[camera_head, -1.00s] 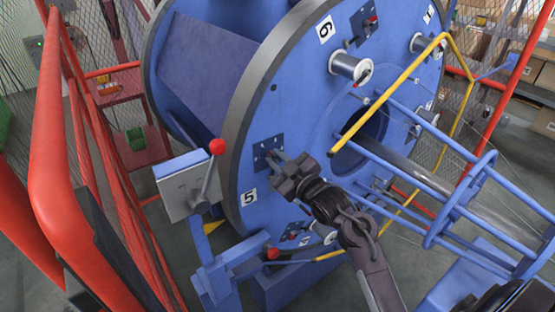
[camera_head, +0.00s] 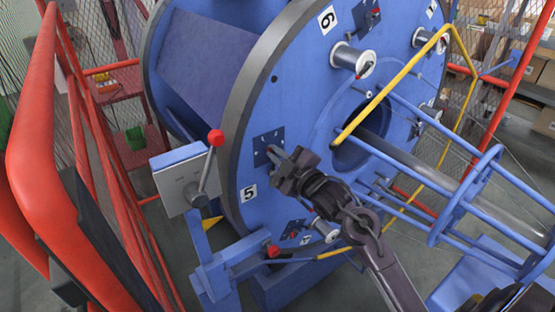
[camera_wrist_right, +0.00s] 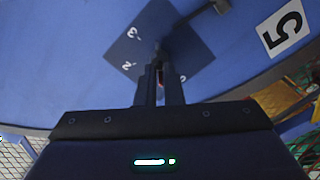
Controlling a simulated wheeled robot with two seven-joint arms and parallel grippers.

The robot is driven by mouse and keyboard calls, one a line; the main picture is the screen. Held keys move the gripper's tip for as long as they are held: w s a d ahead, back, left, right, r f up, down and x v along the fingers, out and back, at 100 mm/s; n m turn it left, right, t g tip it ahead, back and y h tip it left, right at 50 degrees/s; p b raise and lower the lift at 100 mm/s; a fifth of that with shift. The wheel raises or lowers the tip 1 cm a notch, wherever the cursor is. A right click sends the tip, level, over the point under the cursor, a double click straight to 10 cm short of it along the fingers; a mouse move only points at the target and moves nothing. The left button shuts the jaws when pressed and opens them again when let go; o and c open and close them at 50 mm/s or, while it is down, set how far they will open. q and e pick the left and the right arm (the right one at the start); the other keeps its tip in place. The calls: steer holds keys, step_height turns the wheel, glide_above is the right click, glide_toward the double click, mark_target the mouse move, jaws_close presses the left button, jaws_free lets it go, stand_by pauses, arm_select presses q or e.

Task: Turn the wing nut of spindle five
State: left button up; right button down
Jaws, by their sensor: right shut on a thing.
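Spindle five's dark square plate (camera_head: 268,146) sits on the blue disc face, just above the white label "5" (camera_head: 249,193). My right gripper (camera_head: 272,153) reaches it from the lower right, fingertips at the plate. In the right wrist view the plate (camera_wrist_right: 188,48) shows white numbers, with 2 and 3 readable. There the two fingers (camera_wrist_right: 160,82) are close together, shut on the wing nut at the plate's middle. The nut is mostly hidden between them; a small red bit shows there. My left gripper is not in view.
A red-knobbed lever (camera_head: 215,138) on a grey box stands left of the disc. A yellow bar (camera_head: 385,95) and a blue tubular cage (camera_head: 465,195) lie to the right. Red guard rails (camera_head: 35,130) close off the left.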

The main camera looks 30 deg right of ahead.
steer(key=shift+a+f+n+b, duration=0.1)
steer(key=shift+f+n+b, duration=0.1)
steer(key=shift+n+b, duration=1.55)
steer(key=shift+f+n+b, duration=0.2)
steer(key=shift+n+b, duration=1.1)
steer(key=shift+n, duration=0.85)
steer(key=c, duration=1.6)
jaws_free()
steer(key=shift+r, duration=0.1)
steer(key=shift+o, duration=0.2)
steer(key=shift+s, duration=0.15)
